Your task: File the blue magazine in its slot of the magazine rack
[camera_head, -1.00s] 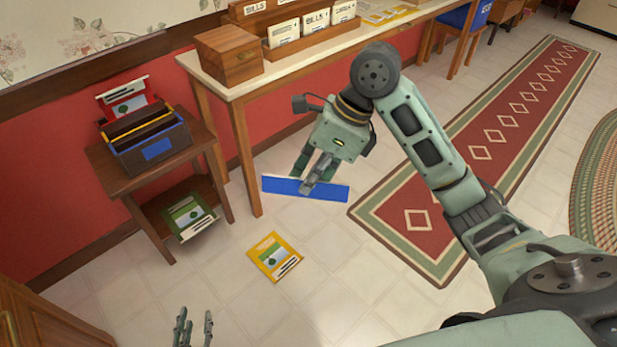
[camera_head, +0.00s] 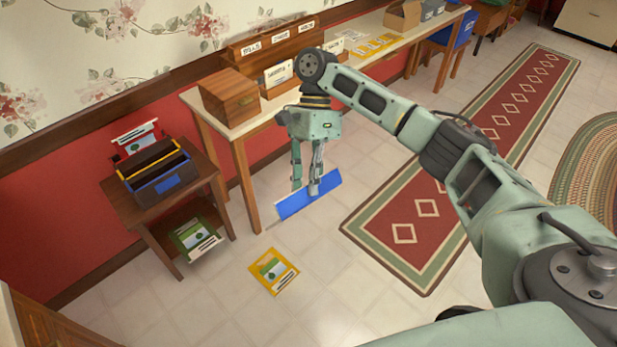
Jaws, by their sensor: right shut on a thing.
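My right gripper (camera_head: 307,190) is shut on the blue magazine (camera_head: 294,207). It holds the magazine tilted, in the air in front of the long table's leg. The magazine rack (camera_head: 157,189) stands on a small wooden side table at the left, apart from the gripper. The rack has a blue front slot with a blue label, a yellow-edged slot behind it, and a red slot at the back. A red magazine (camera_head: 137,139) stands up in the back slot. The front slots look dark and empty. My left gripper does not show.
A green magazine (camera_head: 195,238) lies on the side table's (camera_head: 122,208) lower shelf. A yellow magazine (camera_head: 274,271) lies on the floor. The long table (camera_head: 240,127) bears a wooden box (camera_head: 229,99) and card files. A red runner (camera_head: 425,207) lies at the right.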

